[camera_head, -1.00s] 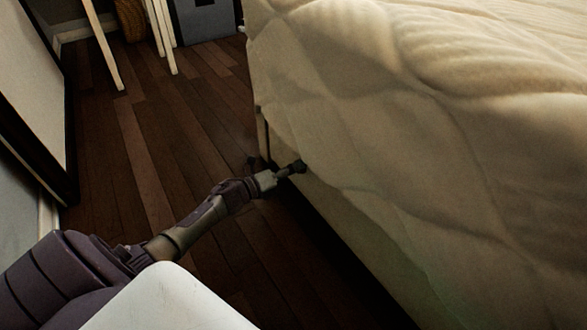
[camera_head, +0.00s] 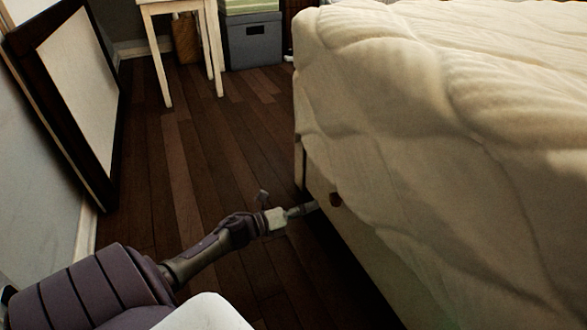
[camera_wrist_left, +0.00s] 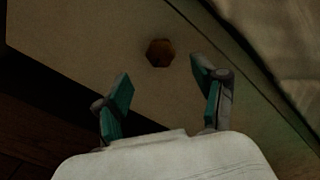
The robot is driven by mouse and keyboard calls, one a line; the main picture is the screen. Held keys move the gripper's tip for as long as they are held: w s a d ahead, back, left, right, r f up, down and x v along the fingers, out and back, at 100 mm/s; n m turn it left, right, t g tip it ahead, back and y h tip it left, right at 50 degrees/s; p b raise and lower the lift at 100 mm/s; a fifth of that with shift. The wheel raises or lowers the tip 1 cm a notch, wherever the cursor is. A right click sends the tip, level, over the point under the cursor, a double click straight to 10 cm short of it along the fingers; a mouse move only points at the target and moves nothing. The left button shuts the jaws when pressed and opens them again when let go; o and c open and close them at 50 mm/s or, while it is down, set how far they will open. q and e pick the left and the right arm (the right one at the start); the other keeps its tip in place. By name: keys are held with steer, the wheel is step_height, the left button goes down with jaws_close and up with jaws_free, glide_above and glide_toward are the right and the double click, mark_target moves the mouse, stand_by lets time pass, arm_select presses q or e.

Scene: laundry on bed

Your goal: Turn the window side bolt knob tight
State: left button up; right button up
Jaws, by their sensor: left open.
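The bolt knob is a small brown, roughly hexagonal knob on the pale side rail of the bed. It shows in the left wrist view (camera_wrist_left: 160,53) and in the head view (camera_head: 335,199). My left gripper (camera_head: 308,208) is beside the rail, close to the knob. In the left wrist view the left gripper's two teal-padded fingers (camera_wrist_left: 162,85) are spread apart, with the knob just beyond the tips and roughly between them. The fingers do not hold the knob. My right gripper is not in view.
The bed's cream quilt (camera_head: 450,120) hangs over the rail (camera_head: 365,255) on the right. Dark wooden floor (camera_head: 190,150) is clear left of the bed. A framed board (camera_head: 75,85) leans on the left wall. A white table (camera_head: 180,5) and a grey box (camera_head: 252,42) stand at the back.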

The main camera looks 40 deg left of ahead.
arm_select(q)
steer(key=v, duration=0.5)
steer(key=shift+s, duration=0.1)
stand_by(0.3)
